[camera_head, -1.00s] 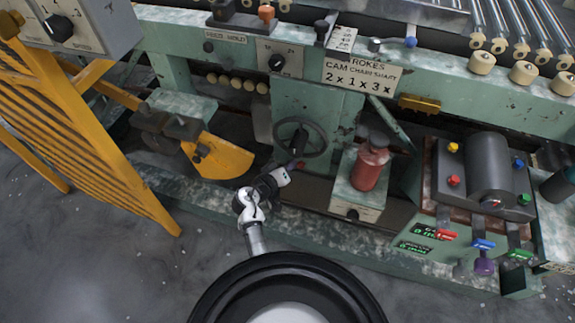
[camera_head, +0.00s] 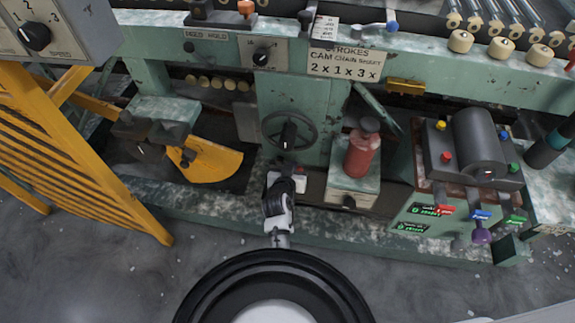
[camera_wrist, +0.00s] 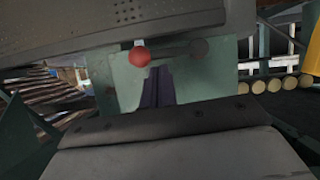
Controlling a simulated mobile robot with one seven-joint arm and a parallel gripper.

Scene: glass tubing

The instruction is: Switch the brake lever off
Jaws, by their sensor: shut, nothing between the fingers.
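A lever with a red ball knob (camera_wrist: 139,57) shows in the wrist view. Its dark arm runs right from the knob to a round dark end, across a pale green panel. This looks like the brake lever, though no label on it shows. In the head view a small red spot (camera_head: 300,171) sits beside my gripper tip, below the black handwheel (camera_head: 289,131); I cannot tell whether it is the same knob. My gripper (camera_head: 289,167) is shut and empty, reaching toward the green machine under the handwheel. Its fingertips are small and partly hidden, and contact with the lever cannot be told.
A red bottle (camera_head: 362,152) stands on a small green box right of my gripper. A control box (camera_head: 472,150) with coloured buttons and levers is farther right. A yellow curved guard (camera_head: 210,162) and yellow fence (camera_head: 85,165) are at left. The grey floor in front is clear.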

